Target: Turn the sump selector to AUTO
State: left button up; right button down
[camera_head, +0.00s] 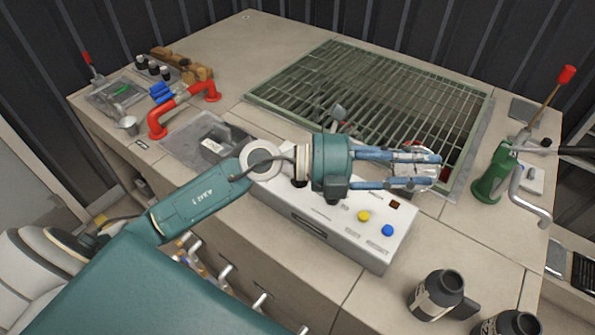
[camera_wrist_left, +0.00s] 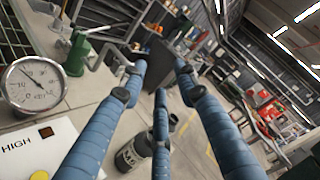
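A white control box (camera_head: 372,255) sits on the bench, with a yellow button (camera_head: 363,216), a blue button (camera_head: 387,230) and a dark red indicator. In the left wrist view its panel (camera_wrist_left: 28,150) shows the label HIGH. I cannot make out the sump selector; my gripper and arm cover part of the box. My left gripper (camera_head: 437,170) is above the back of the box, its blue fingers pointing right, spread and empty. In the head view they overlap a round gauge (camera_head: 426,180), which shows clearly in the left wrist view (camera_wrist_left: 36,84). My right gripper is not in view.
A floor-like grate (camera_head: 385,90) lies behind the box. A green hand pump (camera_head: 494,175) with a red-tipped lever stands at right. Dark canisters (camera_head: 437,294) stand front right. A red pipe (camera_head: 160,118) and small parts lie at left.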

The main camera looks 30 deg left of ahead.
pick_arm(q)
jog(key=a+f+m+g+y, duration=0.3)
jog(key=a+f+y, duration=0.15)
jog(key=f, duration=0.35)
jog(key=w+a+f+y, duration=0.15)
jog(key=a+y, duration=0.25)
jog(key=a, duration=0.4)
jog(key=w+a+f+y, duration=0.1)
jog(key=a+f+y, duration=0.2)
jog(key=a, duration=0.5)
jog(key=w+a+f+y, duration=0.1)
jog(key=a+f+y, duration=0.25)
jog(key=a, duration=0.45)
jog(key=shift+g, duration=0.4)
jog(key=p+x, duration=0.3)
jog(key=x, duration=0.5)
jog(key=shift+w+d+f, duration=0.1)
jog(key=shift+w+d, duration=0.1)
jog(key=shift+w+f, duration=0.15)
jog(key=shift+f, duration=0.35)
jog(key=shift+c, duration=0.3)
grip_shut()
